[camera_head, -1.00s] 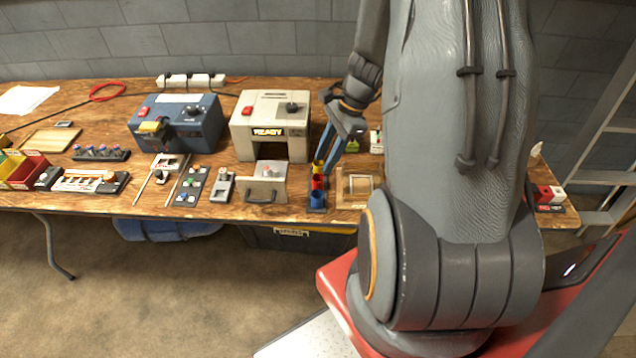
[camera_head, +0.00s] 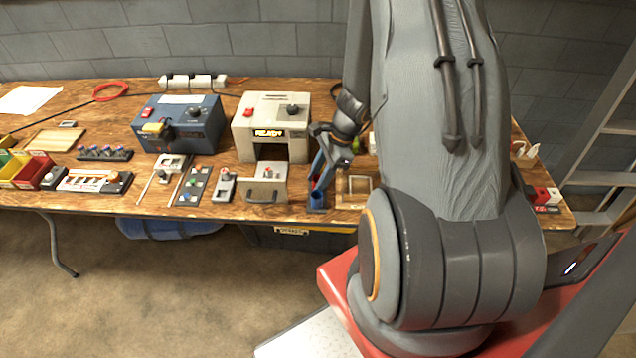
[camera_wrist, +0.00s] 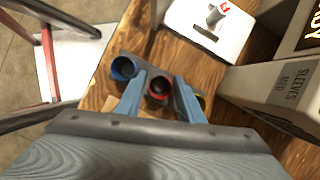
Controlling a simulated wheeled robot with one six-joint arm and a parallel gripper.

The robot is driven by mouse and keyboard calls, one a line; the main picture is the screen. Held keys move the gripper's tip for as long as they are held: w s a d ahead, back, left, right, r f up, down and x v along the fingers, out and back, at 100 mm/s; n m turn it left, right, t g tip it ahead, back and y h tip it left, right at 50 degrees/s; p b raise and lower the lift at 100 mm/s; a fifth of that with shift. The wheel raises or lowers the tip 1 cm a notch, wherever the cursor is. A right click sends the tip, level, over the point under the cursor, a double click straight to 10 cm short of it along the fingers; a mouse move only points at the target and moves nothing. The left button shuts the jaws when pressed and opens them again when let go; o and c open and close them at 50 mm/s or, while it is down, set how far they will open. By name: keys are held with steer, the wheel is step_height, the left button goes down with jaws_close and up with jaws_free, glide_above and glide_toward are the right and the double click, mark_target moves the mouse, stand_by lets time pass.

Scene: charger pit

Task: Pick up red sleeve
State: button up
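The red sleeve (camera_wrist: 158,86) stands in the wrist view between my gripper's two blue fingers, its round open top facing the camera. My gripper (camera_wrist: 159,80) is open, with one finger on each side of the red sleeve; I cannot tell whether either finger touches it. A blue sleeve (camera_wrist: 124,68) stands just left of the left finger. A yellow-green edge (camera_wrist: 202,101) shows behind the right finger, mostly hidden. In the head view my gripper (camera_head: 319,172) is down at the sleeve row, above the blue sleeve (camera_head: 317,199); it largely hides the red one.
The beige machine (camera_head: 271,120) with a lit READY display and its open drawer (camera_head: 266,188) stand close left of the sleeves. A wooden frame (camera_head: 355,190) is close on the right. A blue machine (camera_head: 178,122) and small parts fill the table (camera_head: 225,165) further left.

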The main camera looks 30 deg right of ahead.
steer(key=c, duration=0.8)
steer(key=shift+r, duration=0.15)
